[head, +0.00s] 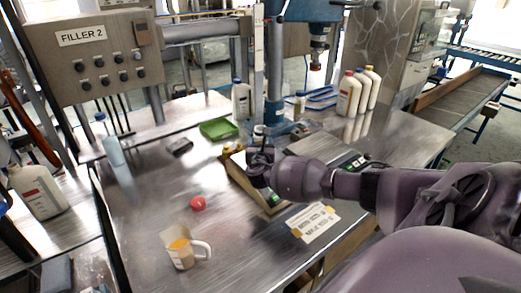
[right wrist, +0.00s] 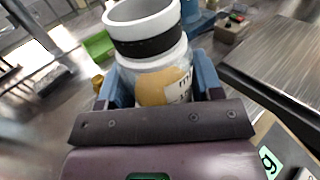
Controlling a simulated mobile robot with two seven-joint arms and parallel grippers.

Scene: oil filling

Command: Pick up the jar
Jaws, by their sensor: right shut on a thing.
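The jar (right wrist: 148,58) fills the upper middle of the right wrist view. It has a white ring-shaped top, a black band below it, and a clear body with a tan patch and a pale printed label. My right gripper (right wrist: 160,88) is shut on the jar's body, with a blue finger on each side. In the head view my right gripper (head: 259,158) is over the table's middle, and it mostly hides the jar. I cannot tell whether the jar's base touches anything. My left gripper is not in view.
On the metal table (head: 140,215) are a measuring jug (head: 181,249) with amber liquid, a red cap (head: 198,203), a green tray (head: 219,129) and a paper sign (head: 313,222). A blue press (head: 275,75) stands behind my gripper. White bottles (head: 349,92) stand at the back right. The front left is mostly clear.

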